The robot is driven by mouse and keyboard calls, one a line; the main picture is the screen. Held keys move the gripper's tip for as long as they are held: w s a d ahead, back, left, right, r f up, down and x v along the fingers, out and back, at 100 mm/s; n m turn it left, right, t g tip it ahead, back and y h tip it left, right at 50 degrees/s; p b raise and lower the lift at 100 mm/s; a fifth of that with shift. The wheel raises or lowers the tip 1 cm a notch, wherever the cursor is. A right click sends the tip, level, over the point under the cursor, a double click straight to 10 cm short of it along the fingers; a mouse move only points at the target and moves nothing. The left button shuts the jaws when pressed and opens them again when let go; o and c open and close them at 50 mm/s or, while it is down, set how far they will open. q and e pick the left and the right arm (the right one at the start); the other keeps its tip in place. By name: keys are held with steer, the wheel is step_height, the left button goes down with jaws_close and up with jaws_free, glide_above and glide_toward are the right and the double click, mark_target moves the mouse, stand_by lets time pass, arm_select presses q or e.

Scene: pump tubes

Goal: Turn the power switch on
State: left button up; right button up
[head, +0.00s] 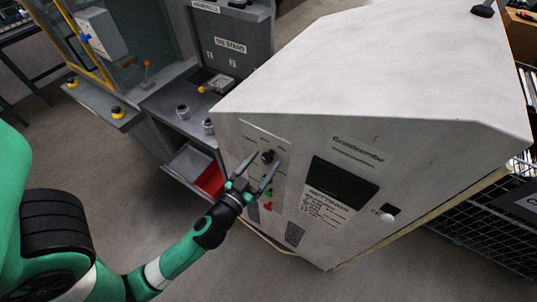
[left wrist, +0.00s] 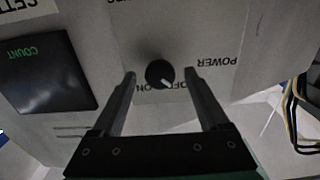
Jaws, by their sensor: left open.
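The power switch is a round black knob (left wrist: 160,73) with a white pointer mark, on a pale panel. In the left wrist view the mark points down and to the right. OFF and ON lettering lies just below the knob, partly covered by it, and the word POWER is to its right, upside down. My left gripper (left wrist: 160,77) is open, with one finger on each side of the knob and a visible gap on both sides. In the head view the left gripper (head: 266,161) reaches the upper left of the machine's front panel, around the knob (head: 268,156). My right gripper is not in view.
The knob is on a large pale machine (head: 370,70). Its dark display (head: 342,183) is right of the knob, and it also shows in the left wrist view (left wrist: 45,73). Red and green controls (head: 268,205) sit below the gripper. A grey workstation (head: 235,40) stands behind.

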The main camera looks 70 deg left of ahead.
arm_select(q)
steer(key=shift+s, duration=0.1)
steer(key=shift+c, duration=0.3)
jaws_close()
steer(key=shift+m, duration=0.3)
steer(key=m, duration=0.8)
steer(key=m+p, duration=0.1)
steer(key=m, duration=0.3)
steer(key=shift+m, duration=0.3)
steer(key=m+p, duration=0.1)
steer(key=m, duration=0.3)
steer(key=shift+m, duration=0.3)
steer(key=shift+f, duration=0.1)
